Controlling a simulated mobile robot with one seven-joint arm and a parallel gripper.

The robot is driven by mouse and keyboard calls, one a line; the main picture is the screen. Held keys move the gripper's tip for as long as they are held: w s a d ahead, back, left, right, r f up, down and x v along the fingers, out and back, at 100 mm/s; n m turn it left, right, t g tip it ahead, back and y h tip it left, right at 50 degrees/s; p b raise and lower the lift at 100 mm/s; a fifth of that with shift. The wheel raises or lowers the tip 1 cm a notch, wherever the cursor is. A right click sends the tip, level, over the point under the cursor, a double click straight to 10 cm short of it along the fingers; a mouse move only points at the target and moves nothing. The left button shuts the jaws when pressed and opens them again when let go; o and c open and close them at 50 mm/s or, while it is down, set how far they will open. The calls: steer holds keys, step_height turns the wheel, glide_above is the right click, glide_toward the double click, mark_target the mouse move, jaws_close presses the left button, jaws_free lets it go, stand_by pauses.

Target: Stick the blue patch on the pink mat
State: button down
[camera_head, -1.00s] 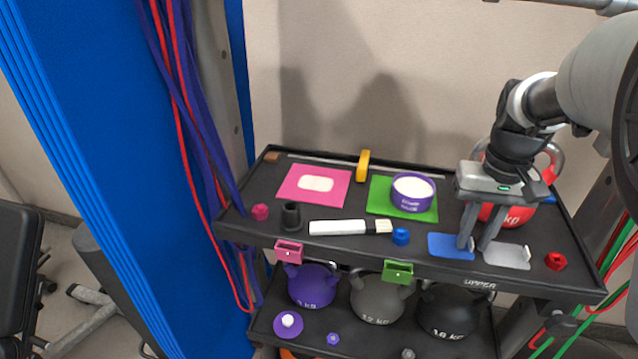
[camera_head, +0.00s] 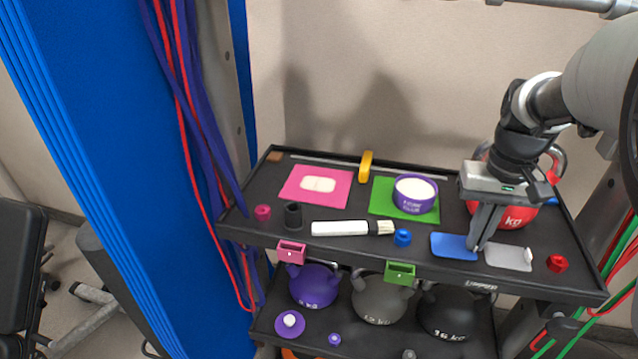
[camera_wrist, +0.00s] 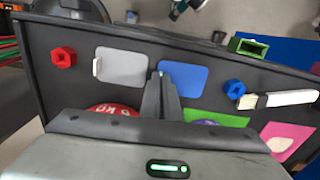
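The blue patch (camera_head: 452,246) lies flat near the front edge of the upper shelf, and also shows in the wrist view (camera_wrist: 184,75). My gripper (camera_head: 474,247) points down at its right edge, with the fingers brought together there. In the wrist view, my fingertips (camera_wrist: 158,76) meet at that same edge of the patch. Whatever is pinched between them is hidden by the fingers. The pink mat (camera_head: 340,194) lies at the back left of the shelf, with a white oval pad (camera_head: 318,184) on it.
A grey patch (camera_head: 505,257) with an upright tab lies just right of my gripper. A brush (camera_head: 345,228), a blue nut (camera_head: 402,238), a dark cup (camera_head: 293,215) and a purple tub (camera_head: 415,205) on a green mat (camera_head: 381,206) stand leftward. A red kettlebell (camera_head: 512,219) is behind my gripper.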

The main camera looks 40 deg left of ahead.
steer(key=shift+w+d+r+p, duration=0.1)
steer(key=shift+d+r+p, duration=0.1)
steer(key=shift+r+p, duration=0.55)
steer(key=shift+w+d+r+p, duration=0.15)
steer(key=shift+r+p, duration=0.35)
steer(key=shift+r, duration=0.3)
stand_by(0.4)
step_height(320, 180, up, 5)
steer(key=p, duration=0.4)
steer(key=shift+s, duration=0.15)
stand_by(0.3)
